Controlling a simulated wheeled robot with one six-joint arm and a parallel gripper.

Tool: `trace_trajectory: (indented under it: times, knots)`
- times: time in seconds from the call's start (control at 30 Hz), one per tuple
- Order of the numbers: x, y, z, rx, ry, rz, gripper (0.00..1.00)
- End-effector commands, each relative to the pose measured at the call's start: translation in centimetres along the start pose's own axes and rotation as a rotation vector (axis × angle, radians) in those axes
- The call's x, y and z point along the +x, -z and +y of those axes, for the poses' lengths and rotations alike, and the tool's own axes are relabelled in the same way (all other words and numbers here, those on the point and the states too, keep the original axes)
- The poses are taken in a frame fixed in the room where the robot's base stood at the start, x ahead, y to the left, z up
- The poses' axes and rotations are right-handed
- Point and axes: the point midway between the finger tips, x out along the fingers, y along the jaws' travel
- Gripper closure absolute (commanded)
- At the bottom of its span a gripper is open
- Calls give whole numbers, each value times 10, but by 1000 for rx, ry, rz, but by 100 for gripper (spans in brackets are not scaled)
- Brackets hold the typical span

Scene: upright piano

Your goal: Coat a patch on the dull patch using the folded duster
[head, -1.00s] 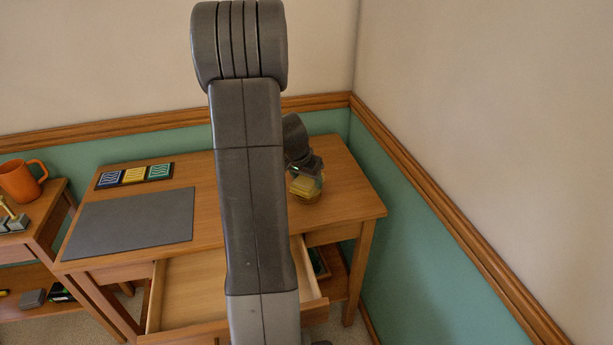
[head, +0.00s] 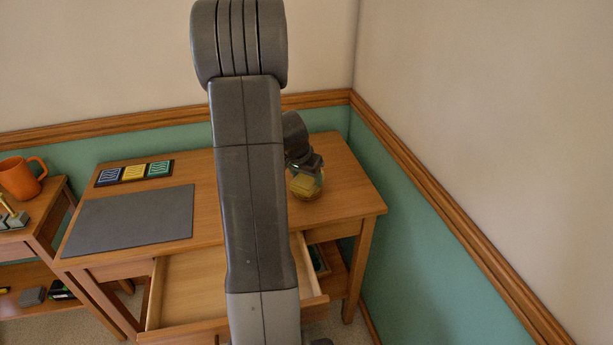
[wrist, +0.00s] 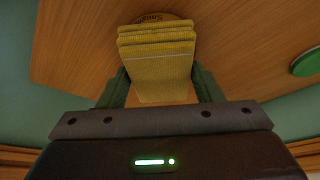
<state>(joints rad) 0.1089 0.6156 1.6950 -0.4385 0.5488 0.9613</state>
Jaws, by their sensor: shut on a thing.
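The folded duster (wrist: 156,60) is yellow with several stacked folds. My gripper (wrist: 160,86) is shut on it, one finger on each side. In the head view the duster (head: 304,187) is low over the right part of the desk, at a small round container (head: 306,194) that looks glassy. I cannot tell whether the duster is inside it or only touching it. In the wrist view a round brown top with lettering (wrist: 160,17) shows just behind the duster's folded end. I cannot make out a dull patch in either view.
The wooden desk (head: 345,190) has an open, empty-looking drawer (head: 190,285) in front. A grey mat (head: 130,217) and a tray of coloured blocks (head: 134,172) lie at left. A green disc (wrist: 306,62) shows in the wrist view. A side table holds an orange mug (head: 20,178). Walls stand behind and right.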

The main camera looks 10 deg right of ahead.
Motion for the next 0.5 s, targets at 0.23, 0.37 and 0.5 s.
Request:
trace_trajectory:
  times: [0.23, 0.37, 0.5]
  knots:
    - [3, -1, 0, 0, 0, 0, 59]
    - [4, -2, 0, 0, 0, 0, 59]
    - [6, -2, 0, 0, 0, 0, 59]
